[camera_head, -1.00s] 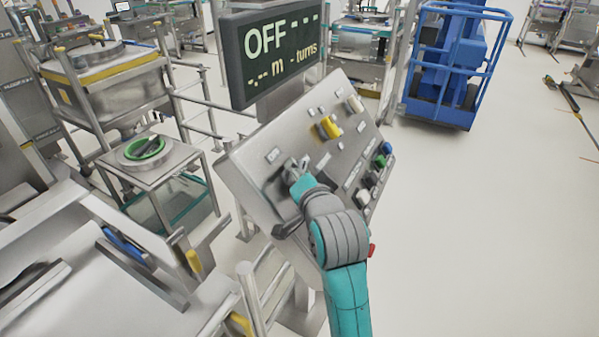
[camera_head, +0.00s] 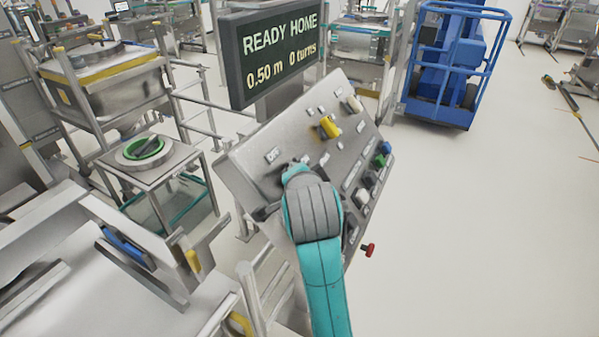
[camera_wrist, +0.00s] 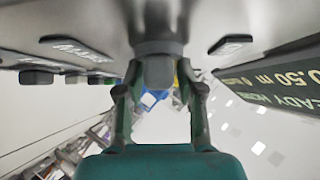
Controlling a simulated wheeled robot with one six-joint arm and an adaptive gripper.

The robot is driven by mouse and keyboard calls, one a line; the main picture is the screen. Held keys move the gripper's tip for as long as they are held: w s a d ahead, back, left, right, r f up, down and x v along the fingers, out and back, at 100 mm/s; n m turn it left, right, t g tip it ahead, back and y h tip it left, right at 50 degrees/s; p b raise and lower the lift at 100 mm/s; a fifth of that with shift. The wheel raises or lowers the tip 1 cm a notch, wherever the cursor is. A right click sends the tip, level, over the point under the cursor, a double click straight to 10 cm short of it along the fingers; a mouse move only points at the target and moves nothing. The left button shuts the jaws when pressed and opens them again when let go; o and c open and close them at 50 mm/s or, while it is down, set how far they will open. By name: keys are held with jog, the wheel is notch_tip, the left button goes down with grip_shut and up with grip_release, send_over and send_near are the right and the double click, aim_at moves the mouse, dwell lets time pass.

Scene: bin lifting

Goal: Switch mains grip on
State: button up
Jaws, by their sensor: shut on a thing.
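The control panel (camera_head: 253,152) is a sloping grey metal plate with knobs and buttons. The mains grip (camera_wrist: 158,72) is a grey knob, seen between my fingers in the wrist view. My gripper (camera_wrist: 158,92) is shut on this grip, one finger on each side. In the head view my arm and wrist hide the grip and the fingertips. The display (camera_head: 277,52) above the panel reads "READY HOME", "0.50 m" and "0 turns". It also shows at the right of the wrist view (camera_wrist: 285,88).
A yellow knob (camera_head: 330,127) and a pale knob (camera_head: 354,104) stand higher on the panel. Green (camera_head: 383,147) and blue buttons sit on its right side, and a red knob (camera_head: 369,250) below. A blue lift (camera_head: 455,70) stands behind.

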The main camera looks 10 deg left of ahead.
jog(key=shift+a+f, duration=0.1)
jog(key=shift+f, duration=0.1)
jog(key=o, duration=0.9)
jog(key=shift+r, duration=0.1)
jog(key=shift+s+r, duration=0.1)
jog(key=shift+s, duration=0.1)
jog(key=v, duration=1.1)
jog(key=shift+s+r, duration=0.1)
jog(key=shift+s, duration=0.15)
